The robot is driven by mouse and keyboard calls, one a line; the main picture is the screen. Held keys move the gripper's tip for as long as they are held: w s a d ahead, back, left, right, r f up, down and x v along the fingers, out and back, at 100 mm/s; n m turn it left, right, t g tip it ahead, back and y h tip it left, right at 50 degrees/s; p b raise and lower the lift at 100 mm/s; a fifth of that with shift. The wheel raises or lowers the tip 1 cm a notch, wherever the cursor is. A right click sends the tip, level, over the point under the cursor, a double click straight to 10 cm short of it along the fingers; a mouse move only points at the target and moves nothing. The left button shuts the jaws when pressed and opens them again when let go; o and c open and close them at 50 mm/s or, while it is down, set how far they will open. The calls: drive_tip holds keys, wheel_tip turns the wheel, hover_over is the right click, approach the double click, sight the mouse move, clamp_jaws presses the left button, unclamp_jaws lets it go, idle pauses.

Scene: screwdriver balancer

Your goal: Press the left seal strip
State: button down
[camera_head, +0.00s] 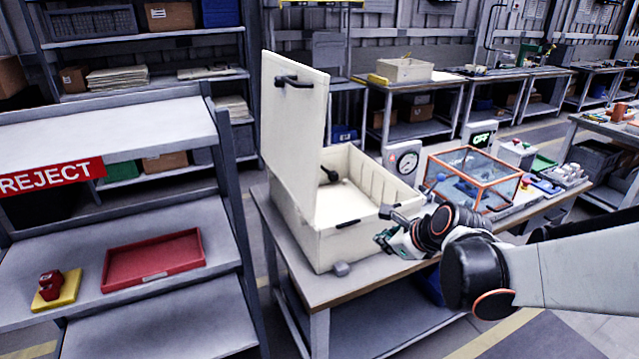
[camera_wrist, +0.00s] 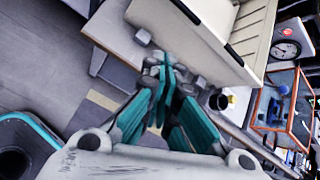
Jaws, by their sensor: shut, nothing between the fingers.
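A large cream case (camera_head: 365,243) stands on the workbench with its lid (camera_head: 292,140) raised upright on the left. A short dark strip (camera_head: 348,224) lies along the case's near rim; a dark strip (camera_wrist: 232,56) also shows on the case in the wrist view. I cannot tell whether either is the left seal strip. My gripper (camera_head: 384,239) is at the case's near right side, and its fingers are shut and empty. In the wrist view, my gripper (camera_wrist: 165,68) points towards the case wall; I cannot tell whether it touches.
A small grey block (camera_head: 342,268) sits by the case's near corner. A dial gauge (camera_head: 404,160) and an orange-framed clear box (camera_head: 472,180) stand to the right. A REJECT rack with a red tray (camera_head: 152,259) is at left. Floor shows between rack and bench.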

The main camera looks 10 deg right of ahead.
sight(348, 224)
drive_tip(key=w+m, duration=0.1)
drive_tip(key=m, duration=0.2)
drive_tip(key=w+f+m, duration=0.1)
drive_tip(key=m, duration=0.1)
drive_tip(key=shift+w+d+y+p, duration=0.1)
drive_tip(key=shift+w+y+p, duration=0.25)
drive_tip(key=shift+y+p, duration=0.05)
drive_tip(key=w+r+b+x, duration=0.2)
drive_tip(key=b+x, duration=0.2)
drive_tip(key=x, duration=0.9)
drive_tip(key=shift+b, duration=0.3)
drive_tip(key=shift+w+a+r+t, duration=0.15)
drive_tip(key=shift+a+t, duration=0.05)
drive_tip(key=shift+t, duration=0.1)
